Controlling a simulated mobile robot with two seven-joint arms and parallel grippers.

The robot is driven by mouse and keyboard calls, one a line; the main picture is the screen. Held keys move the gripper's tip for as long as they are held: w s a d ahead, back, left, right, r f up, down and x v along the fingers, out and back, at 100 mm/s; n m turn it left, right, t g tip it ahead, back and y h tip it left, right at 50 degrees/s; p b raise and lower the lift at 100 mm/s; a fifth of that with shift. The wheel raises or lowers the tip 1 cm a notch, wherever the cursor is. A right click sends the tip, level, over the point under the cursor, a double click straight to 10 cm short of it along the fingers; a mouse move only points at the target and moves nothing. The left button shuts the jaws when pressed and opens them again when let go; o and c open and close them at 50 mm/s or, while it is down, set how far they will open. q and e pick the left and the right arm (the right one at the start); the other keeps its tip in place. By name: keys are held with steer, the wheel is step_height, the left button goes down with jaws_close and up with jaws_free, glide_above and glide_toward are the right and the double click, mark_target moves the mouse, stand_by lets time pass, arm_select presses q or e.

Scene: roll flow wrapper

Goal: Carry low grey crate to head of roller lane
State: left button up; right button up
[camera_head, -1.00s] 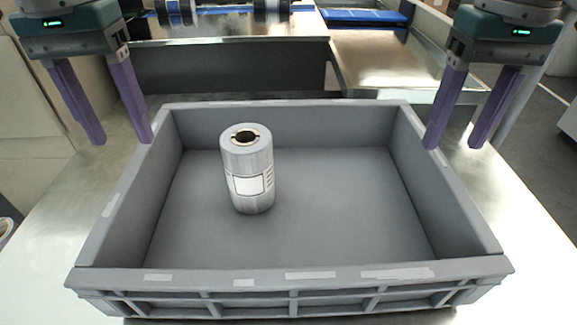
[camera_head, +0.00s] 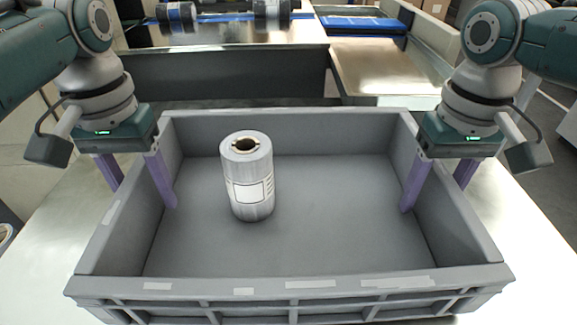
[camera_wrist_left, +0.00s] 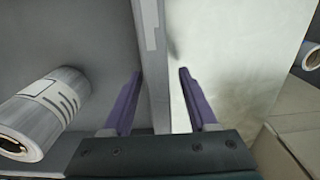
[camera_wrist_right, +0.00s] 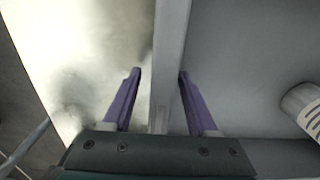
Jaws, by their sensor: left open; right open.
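The low grey crate (camera_head: 300,284) sits on a pale table and fills the middle of the head view. A silver-grey film roll with a white label (camera_head: 247,178) stands upright inside it, left of centre; it also shows in the left wrist view (camera_wrist_left: 40,112). My left gripper (camera_head: 142,195) is open, its fingers on either side of the crate's left wall (camera_wrist_left: 152,70). My right gripper (camera_head: 432,198) is open, its fingers on either side of the right wall (camera_wrist_right: 170,50). Neither gripper is closed on a wall.
Behind the crate is a bench (camera_head: 230,70) with dark rolls (camera_head: 272,14) lying on it. To its right is a metal surface (camera_head: 380,66) with a blue strip (camera_head: 362,24). The pale table (camera_head: 38,255) shows bare on both sides of the crate.

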arm_select(q)
jaws_close()
arm_select(e)
jaws_close()
stand_by(1.2)
